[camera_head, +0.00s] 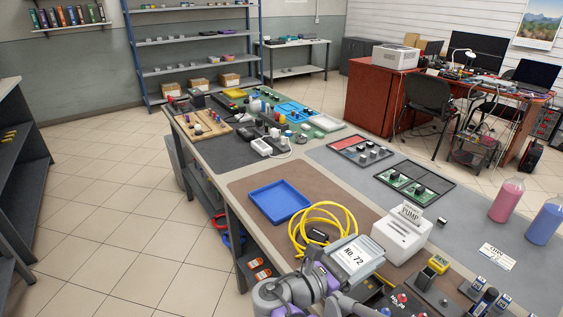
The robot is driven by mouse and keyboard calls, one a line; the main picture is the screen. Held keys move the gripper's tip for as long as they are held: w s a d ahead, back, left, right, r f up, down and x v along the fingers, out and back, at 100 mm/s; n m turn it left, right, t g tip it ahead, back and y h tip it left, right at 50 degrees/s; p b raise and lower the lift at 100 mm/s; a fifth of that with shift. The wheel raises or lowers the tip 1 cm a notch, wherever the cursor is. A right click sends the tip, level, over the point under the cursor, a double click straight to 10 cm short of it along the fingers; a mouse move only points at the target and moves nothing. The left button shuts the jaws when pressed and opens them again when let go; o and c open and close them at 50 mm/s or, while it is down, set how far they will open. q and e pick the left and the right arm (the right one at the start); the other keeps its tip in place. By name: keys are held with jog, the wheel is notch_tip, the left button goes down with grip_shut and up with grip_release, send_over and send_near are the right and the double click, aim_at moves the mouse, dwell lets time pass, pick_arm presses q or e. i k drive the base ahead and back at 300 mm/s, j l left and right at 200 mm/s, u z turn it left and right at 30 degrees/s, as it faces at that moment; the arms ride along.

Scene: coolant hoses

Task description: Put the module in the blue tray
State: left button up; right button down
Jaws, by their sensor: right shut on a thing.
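The module (352,257) is a grey box with a white label reading "NO. 72". It is in my right gripper (328,276) at the bottom middle of the head view. The gripper is shut on it; the fingertips are partly hidden by the module and the arm. The blue tray (278,201) lies flat and empty on the brown mat, up and to the left of the module. The module is apart from the tray, with the yellow hose between them in the picture. My left gripper is not in view.
A coiled yellow hose (345,212) with a dark piece inside its loop lies right of the tray. A white box labelled "PUMP" (402,238) stands right of the module. Green-board trays (414,183) and bottles (506,199) are farther right. The bench's left edge runs close by the tray.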

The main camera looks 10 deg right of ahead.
aim_at(280, 199)
jog(key=k+j, duration=0.1)
jog(key=j, duration=0.25)
jog(key=k+j, duration=0.1)
jog(key=j, duration=0.25)
jog(key=k+j, duration=0.1)
jog(key=j, duration=0.25)
jog(key=k+j, duration=0.1)
jog(key=j, duration=0.25)
